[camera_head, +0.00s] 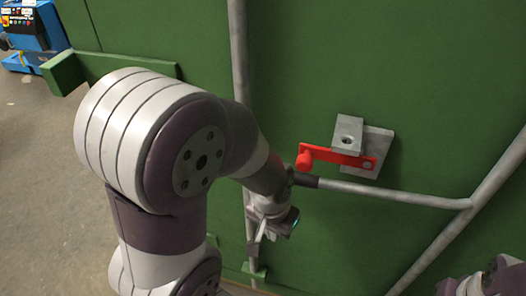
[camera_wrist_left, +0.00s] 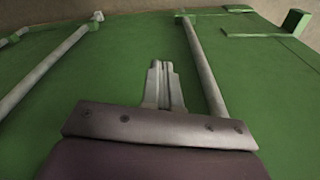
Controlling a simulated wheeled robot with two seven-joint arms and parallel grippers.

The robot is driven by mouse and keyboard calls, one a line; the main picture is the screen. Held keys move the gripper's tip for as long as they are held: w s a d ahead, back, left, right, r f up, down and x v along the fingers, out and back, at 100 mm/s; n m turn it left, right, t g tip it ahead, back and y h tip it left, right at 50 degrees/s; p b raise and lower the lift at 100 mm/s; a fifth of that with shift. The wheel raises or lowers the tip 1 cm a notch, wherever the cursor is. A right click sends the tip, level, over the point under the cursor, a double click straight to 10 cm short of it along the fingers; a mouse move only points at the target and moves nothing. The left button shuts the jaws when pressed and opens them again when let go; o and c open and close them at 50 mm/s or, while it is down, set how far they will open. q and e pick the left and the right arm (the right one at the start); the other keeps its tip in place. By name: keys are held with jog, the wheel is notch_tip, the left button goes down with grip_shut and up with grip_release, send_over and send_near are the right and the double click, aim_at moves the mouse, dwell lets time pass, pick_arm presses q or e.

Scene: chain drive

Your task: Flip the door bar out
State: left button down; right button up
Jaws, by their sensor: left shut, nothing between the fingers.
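A green door (camera_head: 330,80) carries a grey vertical bar (camera_head: 238,45). A grey handle bar (camera_head: 390,193) with a dark end (camera_head: 305,180) runs to the right across the door, below a red lever (camera_head: 340,157). I cannot tell which of these bars is the door bar. The lever sits on a grey bracket (camera_head: 378,140). My left gripper (camera_head: 257,243) is shut and empty, low by the vertical bar. In the left wrist view its closed fingers (camera_wrist_left: 160,72) point along the door, just left of a grey bar (camera_wrist_left: 203,70). I cannot tell if they touch it.
A diagonal grey bar (camera_head: 460,225) crosses the door at the lower right. A green ledge (camera_head: 65,72) juts out at the upper left. Blue equipment (camera_head: 35,30) stands on the floor beyond. Part of my right arm shows at the bottom right corner.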

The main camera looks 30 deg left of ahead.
jog(key=o, duration=0.3)
jog(key=r+p, duration=1.2)
jog(key=r, duration=0.1)
jog(key=r+p, duration=0.6)
jog(key=p, duration=0.1)
jog(key=shift+a+r, duration=0.2)
jog(key=shift+a, duration=0.05)
pick_arm(q)
jog(key=w+a+r+n+t+p, duration=0.1)
jog(key=w+a+r, duration=0.1)
jog(key=r, duration=0.8)
jog(key=w+a+r+n+t+y+p, duration=0.1)
jog(key=w+a+r+n+p, duration=0.1)
jog(key=r, duration=0.9)
jog(key=shift+w+a+r+p, duration=0.3)
jog(key=shift+w+a, duration=0.2)
jog(key=shift+w, duration=0.3)
pick_arm(e)
notch_tip(320, 180, up, 3)
jog(key=shift+r, duration=0.2)
